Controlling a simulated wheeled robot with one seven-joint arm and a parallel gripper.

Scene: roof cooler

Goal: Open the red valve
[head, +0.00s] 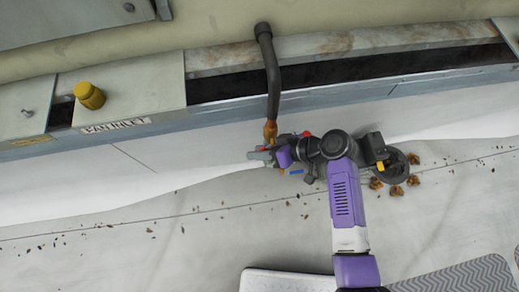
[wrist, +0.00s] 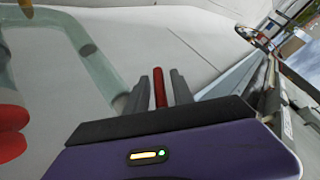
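A dark pipe (head: 271,75) comes down to a brass valve body (head: 270,131) in the head view. My gripper (head: 259,155) is just below the valve, pointing left. In the wrist view a narrow red bar (wrist: 160,87), apparently the valve's handle, stands between the two grey fingers of my gripper (wrist: 160,90). The fingers are apart, with a thin gap visible on each side of the bar. In the head view my wrist hides most of the handle. A rounded red part (wrist: 10,130) shows at the wrist view's left edge; I cannot tell what it is.
The cooler's metal edge (head: 230,110) runs above the gripper, with a yellow cap (head: 89,95) at left. Grey mats (head: 465,277) lie at lower right.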

